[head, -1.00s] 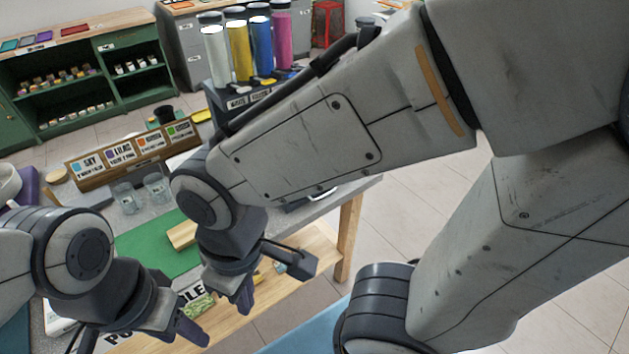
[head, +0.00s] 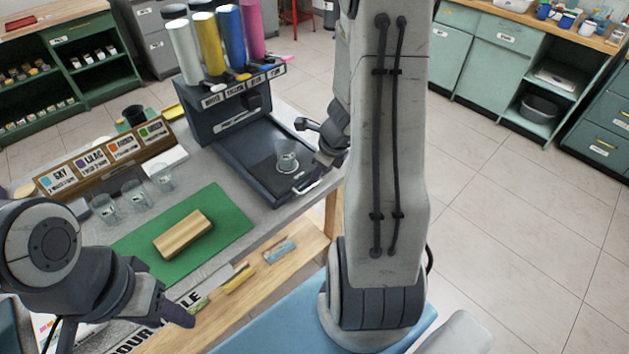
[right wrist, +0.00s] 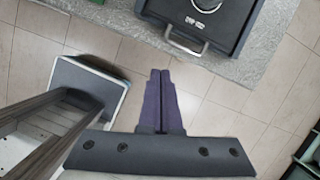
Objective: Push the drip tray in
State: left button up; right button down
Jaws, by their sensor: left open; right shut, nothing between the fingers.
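The drip tray (head: 243,150) is a dark, shallow tray extending forward from the base of the bottle dispenser (head: 215,115). A clear cup (head: 287,156) stands on it. Its pale metal handle (head: 322,178) is at the table's front edge; the handle also shows in the right wrist view (right wrist: 186,42). My right gripper (right wrist: 160,73) is shut and empty, its tips pointing towards the tray front, with a visible gap to the handle in that view. In the head view my right arm partly hides the tray's right side. My left gripper (head: 178,308) is open at the lower left, away from the tray.
White, yellow, blue and pink bottles (head: 232,40) stand on the dispenser. A green mat (head: 215,215) with a wooden block (head: 184,234) lies left of the tray. Several clear cups (head: 133,194) stand by the colour-card rack (head: 100,160). Floor right of the table is clear.

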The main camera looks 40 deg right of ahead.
jog(key=s+d+f+m, duration=0.2)
jog(key=d+f+m, duration=0.1)
jog(key=d, duration=0.1)
jog(key=shift+h, duration=0.4)
jog(key=w+f+b, duration=0.1)
jog(key=w+f, duration=0.1)
jog(key=f, duration=0.1)
jog(key=w+f+b, duration=0.1)
jog(key=w+f, duration=0.1)
jog(key=f, duration=0.1)
jog(key=w+f+b, duration=0.2)
jog(key=f, duration=0.1)
jog(key=shift+w+a, duration=0.25)
jog(key=shift+a, duration=0.05)
jog(key=shift+w, duration=0.15)
